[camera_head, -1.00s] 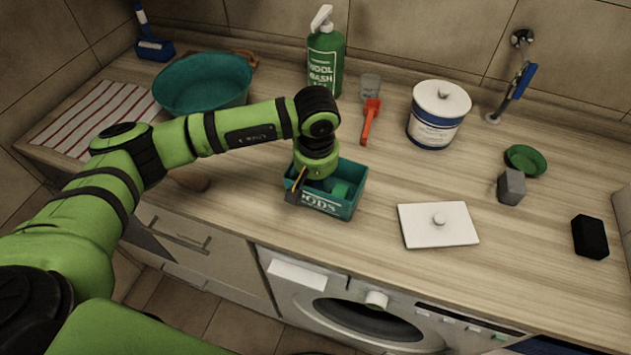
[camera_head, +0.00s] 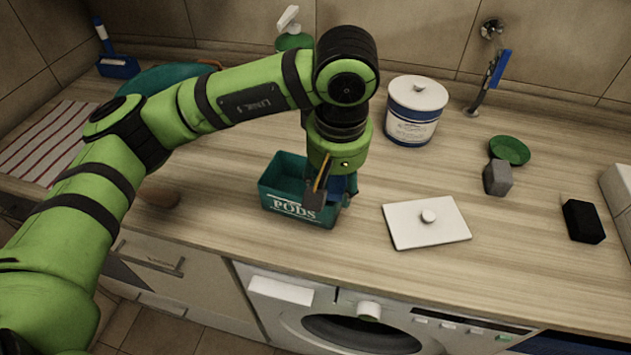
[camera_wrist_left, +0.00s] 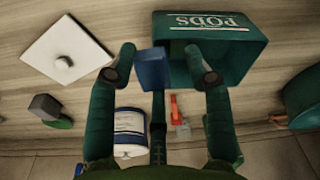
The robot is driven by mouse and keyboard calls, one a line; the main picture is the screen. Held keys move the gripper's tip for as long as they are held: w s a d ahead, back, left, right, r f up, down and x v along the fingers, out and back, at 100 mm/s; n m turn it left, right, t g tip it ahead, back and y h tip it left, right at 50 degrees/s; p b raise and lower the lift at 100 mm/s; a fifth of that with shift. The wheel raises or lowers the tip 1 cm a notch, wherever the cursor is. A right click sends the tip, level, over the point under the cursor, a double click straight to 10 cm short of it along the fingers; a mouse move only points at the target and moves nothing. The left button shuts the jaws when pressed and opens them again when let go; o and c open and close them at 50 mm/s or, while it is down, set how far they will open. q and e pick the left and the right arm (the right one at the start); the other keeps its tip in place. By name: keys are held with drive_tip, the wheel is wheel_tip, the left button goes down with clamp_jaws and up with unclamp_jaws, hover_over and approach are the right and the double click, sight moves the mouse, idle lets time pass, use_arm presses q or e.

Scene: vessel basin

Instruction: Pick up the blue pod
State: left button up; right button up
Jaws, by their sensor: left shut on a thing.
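The blue pod (camera_wrist_left: 153,68) is a small blue block. In the left wrist view it sits between the fingers of my left gripper (camera_wrist_left: 163,64), which is shut on it. In the head view my left gripper (camera_head: 332,192) points down at the right end of the teal PODS box (camera_head: 292,212). Only a bit of the blue pod (camera_head: 345,184) shows there, behind a finger. The box also shows in the left wrist view (camera_wrist_left: 212,48), with the pod at its side edge. The gripper hides part of the box's right end. My right gripper is not in view.
A white square lid (camera_head: 427,222) with a knob lies right of the box. A white and blue tub (camera_head: 414,112) stands behind. A grey block (camera_head: 497,177), a green dish (camera_head: 509,150) and a black block (camera_head: 583,221) are farther right. The counter between is clear.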

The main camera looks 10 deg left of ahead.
use_arm(q)
drive_tip(key=shift+s+d+r, duration=0.4)
drive_tip(key=shift+d+r, duration=0.05)
drive_tip(key=shift+d, duration=0.15)
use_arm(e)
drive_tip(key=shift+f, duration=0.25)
use_arm(q)
drive_tip(key=o, duration=1.2)
drive_tip(key=shift+o, duration=0.2)
